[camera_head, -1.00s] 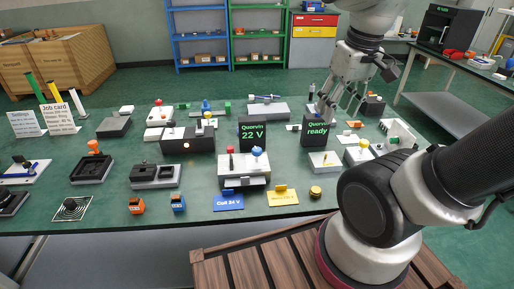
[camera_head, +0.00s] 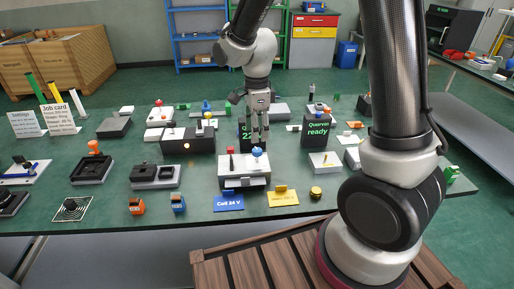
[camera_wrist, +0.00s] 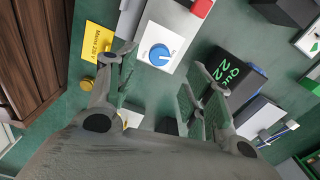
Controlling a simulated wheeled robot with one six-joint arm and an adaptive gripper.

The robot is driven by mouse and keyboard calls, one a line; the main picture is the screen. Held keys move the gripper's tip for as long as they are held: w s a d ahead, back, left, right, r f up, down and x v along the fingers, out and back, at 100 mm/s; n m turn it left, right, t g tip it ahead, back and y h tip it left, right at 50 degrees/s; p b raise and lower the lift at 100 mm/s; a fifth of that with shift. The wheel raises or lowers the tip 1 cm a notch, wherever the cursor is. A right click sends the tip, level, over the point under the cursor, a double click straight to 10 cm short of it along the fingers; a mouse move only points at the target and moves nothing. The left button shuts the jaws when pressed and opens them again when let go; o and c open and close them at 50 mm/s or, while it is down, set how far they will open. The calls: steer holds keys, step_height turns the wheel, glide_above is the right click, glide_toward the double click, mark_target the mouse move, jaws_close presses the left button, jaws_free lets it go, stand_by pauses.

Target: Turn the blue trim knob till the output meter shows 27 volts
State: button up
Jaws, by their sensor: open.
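The blue trim knob (camera_head: 257,152) sits on top of a white box (camera_head: 233,182) near the table's front middle. In the wrist view the knob (camera_wrist: 159,54) shows from above with a white pointer line and a scale around it. The output meter (camera_head: 246,133) is a black block behind the knob, partly hidden by my gripper; in the wrist view its green display (camera_wrist: 223,78) reads 22. My gripper (camera_head: 258,138) is above and just behind the knob, pointing down. In the wrist view its fingers (camera_wrist: 160,75) are spread, with nothing between them.
A red knob (camera_head: 231,149) stands on the same box, left of the blue one. A black "Quorvin ready" block (camera_head: 316,131) stands to the right. A blue card (camera_head: 229,202) and a yellow card (camera_head: 282,196) lie in front. Several devices crowd the left side.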

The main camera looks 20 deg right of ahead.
mark_target(257, 150)
step_height(257, 150, down, 7)
steer(key=shift+f, duration=0.15)
steer(key=c, duration=1)
